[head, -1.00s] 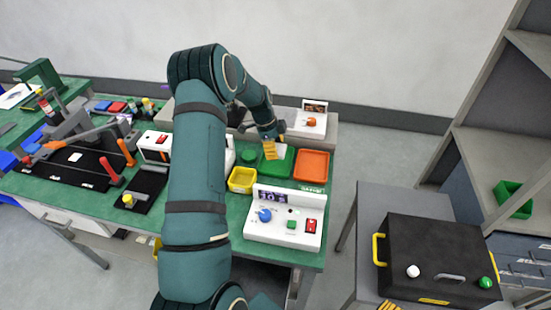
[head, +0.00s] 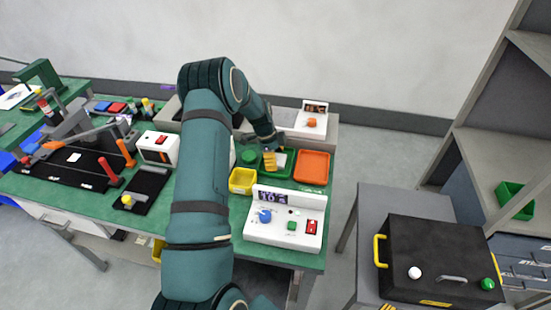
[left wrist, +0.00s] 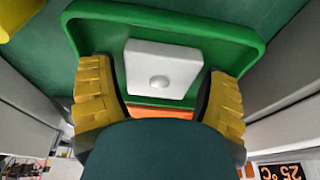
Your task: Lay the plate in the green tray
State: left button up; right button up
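The plate (left wrist: 162,70), a pale square with a small round knob, looks flat inside the green tray (left wrist: 185,22) in the left wrist view. In the head view the plate (head: 282,161) shows within the green tray (head: 291,177) too. My left gripper (left wrist: 160,92) is over the tray, its yellow fingers spread on either side of the plate. Slim gaps seem to separate the fingers from the plate's edges. In the head view my left gripper (head: 270,159) partly covers the tray. My right gripper is not in view.
An orange tray (head: 314,167) stands right of the green tray and a yellow bin (head: 242,181) at its front left. A white control box (head: 283,234) stands in front. A white unit with a display (head: 312,120) is behind.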

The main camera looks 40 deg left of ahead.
pick_arm(q)
jog(key=shift+r, duration=0.1)
jog(key=p+v, duration=0.1)
jog(key=v, duration=1.1)
jog(key=shift+s, duration=0.1)
